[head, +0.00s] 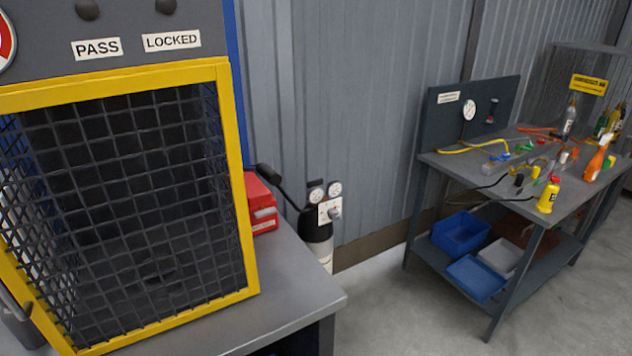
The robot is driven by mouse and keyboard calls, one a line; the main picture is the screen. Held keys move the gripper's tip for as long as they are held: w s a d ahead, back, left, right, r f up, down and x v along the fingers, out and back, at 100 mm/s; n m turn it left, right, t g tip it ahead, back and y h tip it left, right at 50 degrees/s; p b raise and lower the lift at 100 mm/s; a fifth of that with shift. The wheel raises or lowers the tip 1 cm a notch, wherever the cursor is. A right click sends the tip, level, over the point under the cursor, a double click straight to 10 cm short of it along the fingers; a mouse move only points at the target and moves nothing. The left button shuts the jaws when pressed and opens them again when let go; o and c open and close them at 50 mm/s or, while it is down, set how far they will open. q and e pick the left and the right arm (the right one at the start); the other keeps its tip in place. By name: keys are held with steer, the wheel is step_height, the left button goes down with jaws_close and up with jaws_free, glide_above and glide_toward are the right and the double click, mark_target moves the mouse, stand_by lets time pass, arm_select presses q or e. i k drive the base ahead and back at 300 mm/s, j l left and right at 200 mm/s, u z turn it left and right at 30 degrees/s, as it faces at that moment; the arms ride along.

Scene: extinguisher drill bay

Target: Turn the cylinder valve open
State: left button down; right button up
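A dark gas cylinder (318,240) with a pale lower band stands upright against the wall, just beyond the right end of the near bench. On its top is a white valve block with two round gauges (316,196) and a small grey knob (335,212) on its front. A black hose (278,182) runs from the cage side to the cylinder. The cylinder's lower part is partly hidden by the bench. I cannot tell whether the valve is open or shut. Neither of my grippers can be made out in the head view.
A yellow-framed mesh cage (240,200), signed PASS and LOCKED, stands on the grey bench (290,290). A red box (262,205) sits behind it. At right, a workbench (470,170) holds bottles and tools, with blue bins (460,232) below. Floor between the benches is clear.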

mark_target(318, 182)
steer(key=i+l+u, duration=0.15)
steer(key=l, duration=0.4)
steer(key=l+u, duration=0.2)
steer(key=l, duration=0.35)
steer(key=i+l+u, duration=0.35)
steer(key=l+u, duration=0.15)
steer(key=i+l+u, duration=0.1)
steer(key=l+u, duration=0.15)
steer(key=l, duration=0.2)
steer(key=i+l+u, duration=0.1)
steer(key=l+u, duration=0.45)
steer(key=l, duration=0.2)
steer(key=i+l+u, duration=0.25)
steer(key=i+l, duration=0.15)
steer(key=i+l+u, duration=0.25)
steer(key=l, duration=0.35)
steer(key=i+j, duration=0.05)
